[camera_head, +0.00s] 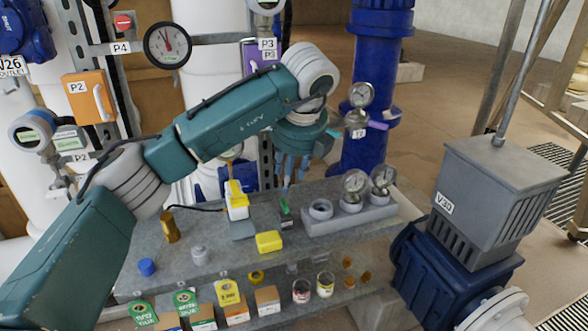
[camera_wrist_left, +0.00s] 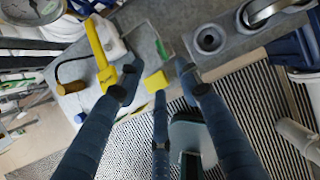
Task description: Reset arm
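My left arm (camera_head: 230,112) is teal and grey. It comes in from the left and reaches across the upper middle of the head view, above the workbench. My left gripper (camera_head: 291,172) hangs from its end, fingers pointing down, over the back of the bench. In the left wrist view the blue-grey fingers of this gripper (camera_wrist_left: 157,85) are spread apart with nothing between them. They appear above the bench, clear of the objects on it. My right arm and right gripper are not in view.
The grey bench (camera_head: 215,278) holds a yellow-and-white device (camera_head: 237,201), a yellow block (camera_head: 269,241), a blue cap (camera_head: 147,267) and a gauge rack (camera_head: 372,209). A blue pipe (camera_head: 378,75) stands behind. A grey valve actuator box (camera_head: 497,197) stands right. Open floor (camera_head: 440,100) lies beyond.

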